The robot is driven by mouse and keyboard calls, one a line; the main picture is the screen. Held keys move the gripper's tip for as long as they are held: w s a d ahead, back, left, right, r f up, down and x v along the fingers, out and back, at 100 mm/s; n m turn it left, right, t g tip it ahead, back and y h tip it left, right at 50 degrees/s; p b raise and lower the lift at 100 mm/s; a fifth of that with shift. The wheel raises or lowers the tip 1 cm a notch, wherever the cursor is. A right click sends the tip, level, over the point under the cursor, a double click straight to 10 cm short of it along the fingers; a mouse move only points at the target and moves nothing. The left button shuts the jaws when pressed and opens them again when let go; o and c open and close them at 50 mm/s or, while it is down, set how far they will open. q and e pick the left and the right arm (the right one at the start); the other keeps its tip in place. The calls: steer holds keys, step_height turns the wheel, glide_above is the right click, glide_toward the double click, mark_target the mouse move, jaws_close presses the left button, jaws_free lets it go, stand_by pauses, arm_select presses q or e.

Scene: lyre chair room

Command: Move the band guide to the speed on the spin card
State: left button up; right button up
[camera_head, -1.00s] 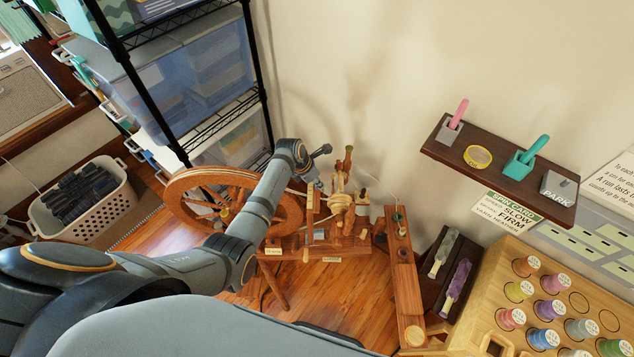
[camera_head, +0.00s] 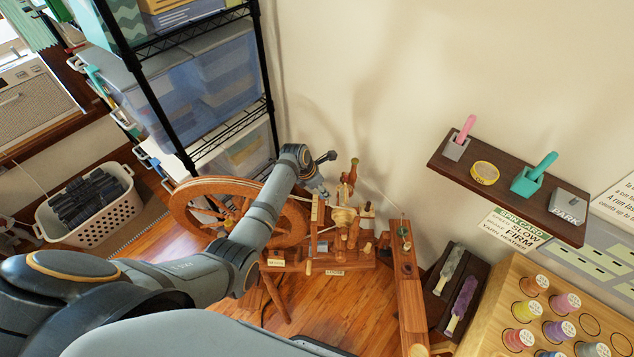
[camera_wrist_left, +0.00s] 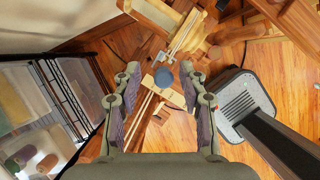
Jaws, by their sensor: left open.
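The spin card (camera_head: 516,232) is on the wall under the dark shelf; it reads SLOW and FIRM. The wooden spinning wheel (camera_head: 180,212) stands on the floor near the corner. My left gripper (camera_head: 322,188) is over the wheel's mechanism, partly hidden by my arm in the head view. In the left wrist view my left gripper (camera_wrist_left: 162,88) is open. A round blue-grey knob (camera_wrist_left: 163,77) on a pale wood piece, perhaps the band guide, shows between its fingertips, apparently untouched. Pale cords run beside it. My right gripper is not in view.
A wire rack with bins (camera_head: 215,80) stands close left of the wheel. A laundry basket (camera_head: 112,212) is on the floor. The dark wall shelf (camera_head: 450,168) holds several items. A wooden spool rack (camera_head: 492,285) stands at right.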

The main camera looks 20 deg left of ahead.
arm_select(q)
steer(key=v, duration=1)
steer(key=shift+r, duration=0.3)
steer(key=shift+a, duration=0.15)
